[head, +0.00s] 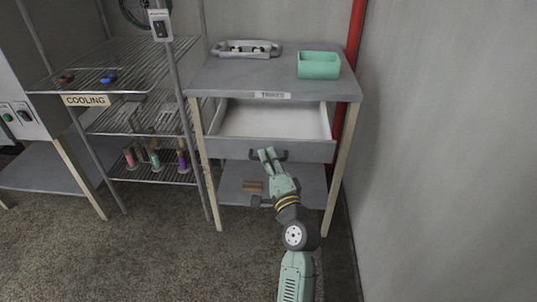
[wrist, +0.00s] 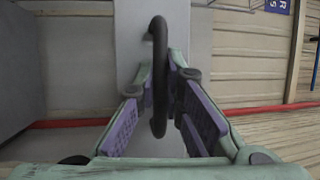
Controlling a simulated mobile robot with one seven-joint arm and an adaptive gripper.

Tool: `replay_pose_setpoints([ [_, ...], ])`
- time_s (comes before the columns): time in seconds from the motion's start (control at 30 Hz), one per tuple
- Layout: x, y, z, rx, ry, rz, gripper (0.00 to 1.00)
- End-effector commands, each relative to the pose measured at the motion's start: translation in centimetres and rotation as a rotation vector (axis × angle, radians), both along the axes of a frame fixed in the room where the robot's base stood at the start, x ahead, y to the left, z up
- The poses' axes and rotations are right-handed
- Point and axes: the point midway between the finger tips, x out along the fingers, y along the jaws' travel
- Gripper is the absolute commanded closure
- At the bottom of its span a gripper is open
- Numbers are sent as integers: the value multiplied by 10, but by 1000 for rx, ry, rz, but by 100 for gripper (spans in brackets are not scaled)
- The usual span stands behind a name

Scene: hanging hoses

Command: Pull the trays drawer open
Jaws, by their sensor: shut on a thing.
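The trays drawer (head: 225,148) is under the grey tabletop and stands out from the cabinet, with its pale, empty-looking inside showing. A label reading TRAYS (head: 272,95) is on the table edge above it. My gripper (head: 268,154) is at the middle of the drawer front. In the wrist view, the dark bar handle (wrist: 158,35) runs between my gripper's two fingers (wrist: 162,92), which are shut on it. The handle (head: 284,155) is partly hidden by the fingers in the head view.
A wall (head: 430,120) and red pipe (head: 354,40) are close at the right. The floor in front (head: 150,255) is clear.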

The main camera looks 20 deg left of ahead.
Motion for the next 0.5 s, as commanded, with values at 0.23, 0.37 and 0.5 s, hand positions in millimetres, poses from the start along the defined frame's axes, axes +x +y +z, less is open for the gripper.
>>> replay_pose_setpoints([
  [0.23,-6,-3,0,-2,0,-3,100],
  [0.37,-7,-3,0,-2,-1,-4,100],
  [0.5,-6,-3,0,-2,-1,-4,100],
])
